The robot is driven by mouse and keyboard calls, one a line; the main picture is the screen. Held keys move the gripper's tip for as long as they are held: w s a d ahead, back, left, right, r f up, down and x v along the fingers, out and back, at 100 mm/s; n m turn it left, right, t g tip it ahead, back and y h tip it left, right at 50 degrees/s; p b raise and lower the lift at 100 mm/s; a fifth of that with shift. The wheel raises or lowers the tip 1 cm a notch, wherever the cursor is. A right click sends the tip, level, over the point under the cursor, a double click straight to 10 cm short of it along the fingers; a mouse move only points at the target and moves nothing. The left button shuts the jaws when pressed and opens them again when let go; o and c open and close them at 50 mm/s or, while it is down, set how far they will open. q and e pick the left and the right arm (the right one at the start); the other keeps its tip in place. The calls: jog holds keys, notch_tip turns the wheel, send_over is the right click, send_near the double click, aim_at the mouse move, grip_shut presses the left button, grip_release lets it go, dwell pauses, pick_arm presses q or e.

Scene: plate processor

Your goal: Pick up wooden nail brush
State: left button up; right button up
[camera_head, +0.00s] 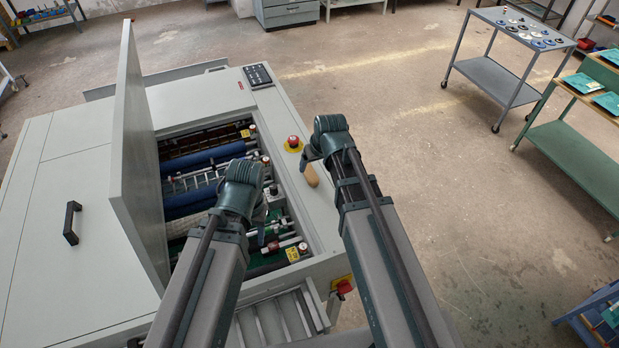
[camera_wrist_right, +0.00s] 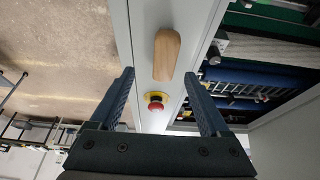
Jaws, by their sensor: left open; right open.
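The wooden nail brush (camera_head: 312,176), a light brown rounded block, lies on the grey top rim of the machine, beside the open bay. In the right wrist view the brush (camera_wrist_right: 167,55) lies ahead, between and beyond the fingertips, with no finger touching it. My right gripper (camera_wrist_right: 159,76) is open and empty; in the head view (camera_head: 310,158) it is just above and left of the brush, partly hidden by its own wrist. My left gripper (camera_head: 259,225) is over the machine's open bay, mostly hidden by its own arm.
A red emergency button (camera_head: 293,142) on a yellow base stands on the same rim, close to the brush. The open bay holds blue rollers (camera_head: 205,157). A raised lid panel (camera_head: 137,150) stands left of the bay.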

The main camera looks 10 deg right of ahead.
aim_at(310, 172)
jog(key=shift+s+a+b+x, duration=0.1)
jog(key=shift+a+b+x, duration=0.1)
jog(key=shift+b+x, duration=1.1)
jog(key=shift+s+a+b+x, duration=0.1)
jog(key=shift+a+b+x, duration=0.05)
jog(key=shift+b+x, duration=1.15)
jog(key=shift+f, duration=0.1)
jog(key=shift+c, duration=0.6)
grip_shut()
